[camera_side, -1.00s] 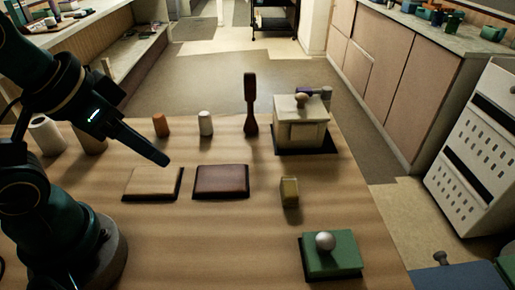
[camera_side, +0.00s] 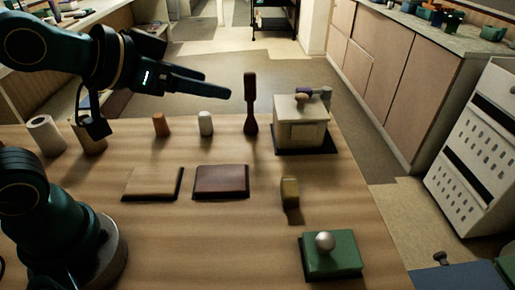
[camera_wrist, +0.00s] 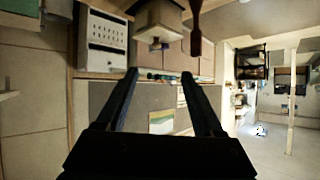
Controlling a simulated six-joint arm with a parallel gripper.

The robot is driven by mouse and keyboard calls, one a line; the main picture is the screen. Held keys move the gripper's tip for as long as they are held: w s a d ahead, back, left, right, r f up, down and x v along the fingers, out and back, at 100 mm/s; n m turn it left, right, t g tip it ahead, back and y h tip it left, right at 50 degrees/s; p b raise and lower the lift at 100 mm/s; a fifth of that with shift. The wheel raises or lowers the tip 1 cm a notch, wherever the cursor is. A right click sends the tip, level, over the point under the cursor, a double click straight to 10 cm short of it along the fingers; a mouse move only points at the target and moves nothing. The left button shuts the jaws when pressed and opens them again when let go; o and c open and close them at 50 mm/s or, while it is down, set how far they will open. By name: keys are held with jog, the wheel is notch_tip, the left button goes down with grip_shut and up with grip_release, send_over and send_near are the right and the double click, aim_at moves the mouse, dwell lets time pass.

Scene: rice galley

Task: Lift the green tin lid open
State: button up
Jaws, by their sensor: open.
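The green tin (camera_side: 332,258) stands at the front right of the table. Its lid (camera_side: 345,241) lies flat on it, with a round silver knob (camera_side: 325,242) on top. My gripper (camera_side: 228,88) is raised above the back of the table, left of the dark upright paddle and well away from the tin. Its fingers point right and are apart and empty. In the wrist view the two fingers (camera_wrist: 158,75) are spread with nothing between them. I cannot make out the green tin for sure in the wrist view.
A cream box with a knob (camera_side: 300,132) stands at the back right, beside the dark upright paddle (camera_side: 251,105). A small yellowish block (camera_side: 290,193), a brown-red slab (camera_side: 221,181) and a tan slab (camera_side: 152,183) lie mid-table. The front middle is clear.

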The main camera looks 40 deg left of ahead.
jog(key=w+d+m+t+h, duration=0.2)
jog(key=w+d+m+h, duration=0.1)
jog(key=w+d, duration=0.3)
jog(key=m+g+h, duration=0.1)
jog(key=m+h, duration=0.3)
jog(key=h, duration=0.2)
send_over(318, 239)
jog(key=w+a, duration=0.2)
jog(key=a, duration=0.3)
notch_tip(318, 239, down, 10)
jog(key=s+f+g, duration=0.1)
jog(key=f, duration=0.1)
jog(key=s+d+f+g, duration=0.1)
jog(key=f, duration=0.1)
jog(key=s+d+f+g, duration=0.1)
jog(key=s+f, duration=0.1)
jog(key=f, duration=0.1)
jog(key=shift+s+d+f+m, duration=0.1)
jog(key=shift+d+m, duration=0.15)
jog(key=shift+m, duration=0.15)
jog(key=shift+s+d+f, duration=0.1)
jog(key=shift+d+f, duration=0.05)
jog(key=shift+f, duration=0.05)
jog(key=shift+x, duration=2.4)
jog(key=shift+r, duration=0.1)
grip_shut()
